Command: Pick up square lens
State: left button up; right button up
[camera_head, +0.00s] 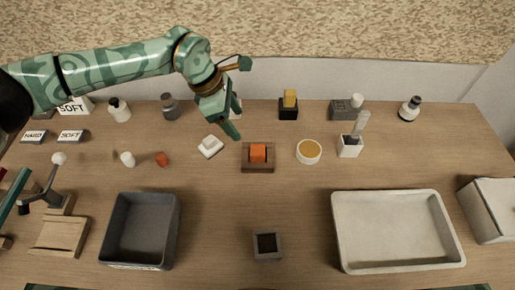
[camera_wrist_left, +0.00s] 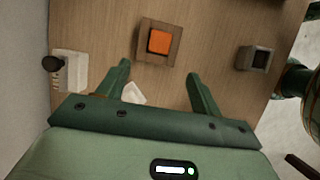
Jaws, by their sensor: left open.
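A small white square piece (camera_head: 210,146) with a raised rounded top lies on the table, left of the wooden holder; it looks most like the square lens, but I cannot be sure. My left gripper (camera_head: 235,118) is open and empty, above the table to the right of and beyond this piece. In the left wrist view the fingers of my left gripper (camera_wrist_left: 158,70) are spread apart. The white piece (camera_wrist_left: 133,93) shows there beside one finger, partly hidden by the gripper body. My right gripper does not show.
A wooden holder with an orange block (camera_head: 258,153) stands close to the gripper. A shallow dish (camera_head: 309,152), a grey square cup (camera_head: 267,253), a dark bin (camera_head: 113,230) and a pale tray (camera_head: 450,236) stand around. Several small items line the back wall.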

pick_arm(q)
send_near(258, 149)
jog(key=shift+a+b+x, duration=0.25)
jog(key=shift+b+x, duration=0.05)
jog(key=shift+x, duration=0.85)
jog(key=shift+d+f, duration=0.25)
jog(key=shift+f, duration=0.4)
jog(key=b+x, duration=0.1)
jog(key=x, duration=0.4)
jog(key=shift+d, duration=0.15)
jog(key=c, duration=1.1)
jog(key=shift+r, duration=0.1)
jog(key=shift+c, duration=0.2)
